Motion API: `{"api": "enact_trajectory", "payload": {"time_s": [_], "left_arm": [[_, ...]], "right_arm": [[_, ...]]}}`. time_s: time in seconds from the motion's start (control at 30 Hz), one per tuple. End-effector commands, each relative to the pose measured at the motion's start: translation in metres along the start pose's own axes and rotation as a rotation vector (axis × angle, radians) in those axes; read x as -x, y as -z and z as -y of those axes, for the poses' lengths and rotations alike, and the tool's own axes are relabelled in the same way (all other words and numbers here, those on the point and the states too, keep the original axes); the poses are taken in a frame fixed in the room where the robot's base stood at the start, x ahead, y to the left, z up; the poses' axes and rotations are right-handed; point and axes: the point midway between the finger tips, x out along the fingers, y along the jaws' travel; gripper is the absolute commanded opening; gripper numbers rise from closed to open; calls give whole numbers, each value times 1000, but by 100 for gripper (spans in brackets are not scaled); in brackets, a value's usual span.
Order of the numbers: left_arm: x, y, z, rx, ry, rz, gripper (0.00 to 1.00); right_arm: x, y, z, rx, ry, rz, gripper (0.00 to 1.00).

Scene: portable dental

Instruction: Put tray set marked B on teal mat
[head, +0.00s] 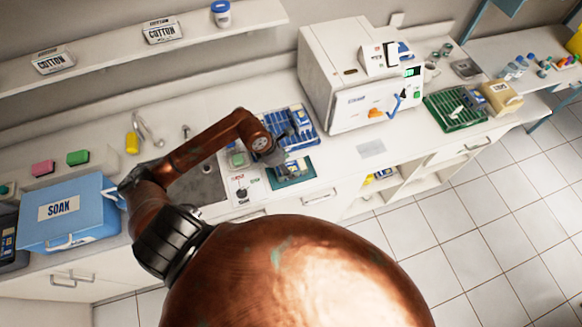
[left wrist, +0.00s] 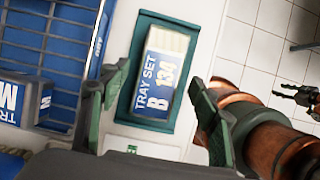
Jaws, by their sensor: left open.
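The tray set marked B (left wrist: 157,80), a pale block with a blue label reading "TRAY SET B 134", lies flat on the teal mat (left wrist: 170,19) in the left wrist view. It appears to lie within the mat's edges. The mat also shows in the head view (head: 308,176) at the counter's front, where the arm partly hides it. My left gripper (left wrist: 157,100) is open, with one finger on each side of the tray set and gaps between. In the head view the left gripper (head: 272,158) is over the mat's left side. My right gripper (left wrist: 293,94) is small at the right edge.
A blue wire rack (head: 283,128) stands just behind the mat, with a blue pack (left wrist: 18,100) in it. A white sterilizer (head: 325,80) stands to the right. A blue SOAK box (head: 88,222) is at left. The counter right of the mat is mostly clear.

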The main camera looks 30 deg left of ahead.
Motion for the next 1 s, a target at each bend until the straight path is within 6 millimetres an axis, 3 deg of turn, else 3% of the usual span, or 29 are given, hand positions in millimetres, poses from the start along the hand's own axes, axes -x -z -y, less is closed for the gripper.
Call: {"api": "enact_trajectory", "payload": {"time_s": [0.2,0.4,0.6,0.87,1.0], "left_arm": [[46,1,-1,-3,-5,-1,57],[77,1,-1,-1,-2,-2,57],[88,0,0,-1,-1,-1,57],[88,0,0,0,0,0,57],[96,-3,0,-1,-1,1,57]], "right_arm": [[-8,-1,0,0,0,1,40],[-12,-2,1,0,0,1,40],[-12,-2,1,0,0,2,40],[-12,-2,1,0,1,2,40],[-4,0,0,0,0,1,40]]}}
